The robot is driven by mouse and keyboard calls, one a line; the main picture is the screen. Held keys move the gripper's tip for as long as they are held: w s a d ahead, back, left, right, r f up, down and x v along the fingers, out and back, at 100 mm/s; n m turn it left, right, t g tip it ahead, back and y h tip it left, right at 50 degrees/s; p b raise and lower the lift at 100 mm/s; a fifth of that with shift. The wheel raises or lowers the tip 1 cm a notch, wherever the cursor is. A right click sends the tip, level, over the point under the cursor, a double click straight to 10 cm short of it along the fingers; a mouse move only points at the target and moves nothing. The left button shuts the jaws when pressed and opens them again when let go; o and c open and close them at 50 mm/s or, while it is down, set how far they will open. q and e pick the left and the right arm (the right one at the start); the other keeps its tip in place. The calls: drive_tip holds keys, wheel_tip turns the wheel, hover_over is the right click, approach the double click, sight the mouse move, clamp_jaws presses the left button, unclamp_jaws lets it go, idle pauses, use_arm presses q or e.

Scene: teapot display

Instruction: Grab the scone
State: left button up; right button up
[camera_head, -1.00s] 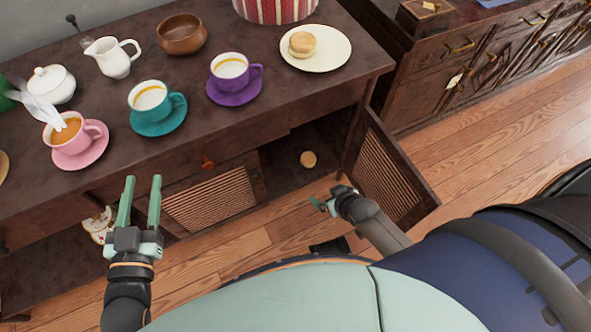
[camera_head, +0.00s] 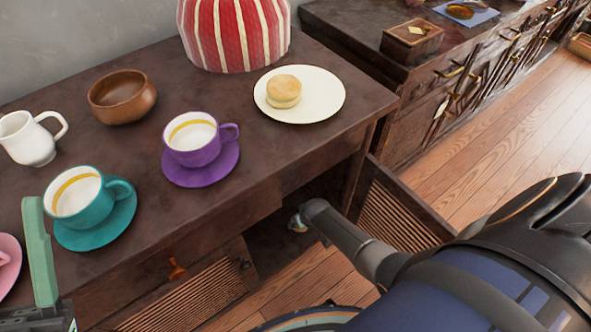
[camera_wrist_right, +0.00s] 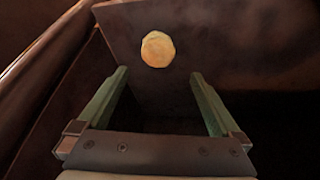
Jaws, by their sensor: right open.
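One round golden scone (camera_head: 284,91) sits on a white plate (camera_head: 330,99) on the dark cabinet top. Another scone (camera_wrist_right: 158,49) shows in the right wrist view inside the dark cupboard, ahead of the fingertips and about midway between them. My right gripper (camera_wrist_right: 159,73) is open and empty, with a gap to this scone. In the head view my right arm reaches into the cupboard opening, its gripper (camera_head: 297,222) is mostly hidden, and the cupboard scone is not visible. My left gripper shows only one green finger (camera_head: 40,252) at the lower left, by the teal cup.
A purple cup (camera_head: 192,143), teal cup (camera_head: 75,195), wooden bowl (camera_head: 122,98), white jug (camera_head: 28,137) and red striped object (camera_head: 234,35) stand on top. Cupboard walls surround my right gripper.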

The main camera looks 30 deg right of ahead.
drive_tip(key=b+x, duration=0.4)
drive_tip(key=x, duration=0.1)
drive_tip(key=shift+s+f, duration=0.1)
drive_tip(key=shift+f, duration=0.2)
drive_tip(key=b+x, duration=0.6)
drive_tip(key=shift+d, duration=0.3)
use_arm(q)
drive_tip(key=shift+g, duration=0.4)
drive_tip(key=f, duration=0.4)
drive_tip(key=d+f, duration=0.1)
drive_tip(key=f, duration=0.7)
drive_tip(key=shift+w+d, duration=0.15)
drive_tip(key=shift+d, duration=0.05)
drive_tip(key=shift+r, duration=0.1)
use_arm(e)
drive_tip(key=shift+r, duration=0.1)
use_arm(q)
drive_tip(key=shift+a, duration=0.1)
use_arm(e)
drive_tip(key=c, duration=1.2)
